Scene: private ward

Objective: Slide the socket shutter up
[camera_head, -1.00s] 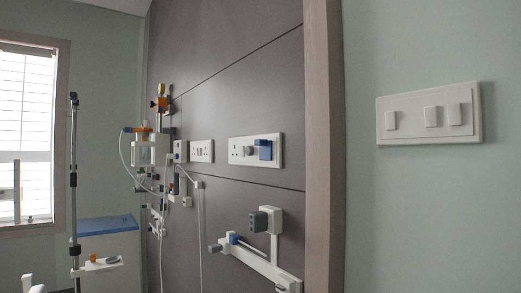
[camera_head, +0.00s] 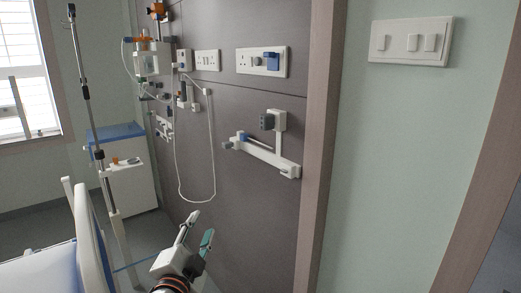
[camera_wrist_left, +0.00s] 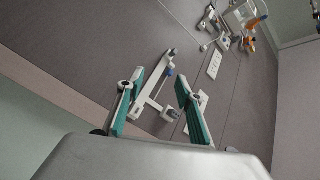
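A white socket panel (camera_head: 243,60) is on the dark wall in the head view. It carries a grey round part and, at its right end, a blue shutter-like piece (camera_head: 272,62). My left gripper (camera_head: 201,228) is low in the head view, well below and left of the panel, open and empty. In the left wrist view its two teal-padded fingers (camera_wrist_left: 159,84) are spread apart with the wall beyond. A white plate shows partly behind one finger there; I cannot make out the blue piece. My right gripper is in neither view.
A white rail bracket (camera_head: 268,156) with a grey block sticks out below the panel. A white cord loop (camera_head: 212,150) hangs at its left. A switch plate (camera_head: 410,41) is on the green wall. A bed (camera_head: 84,225) and pole stand left.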

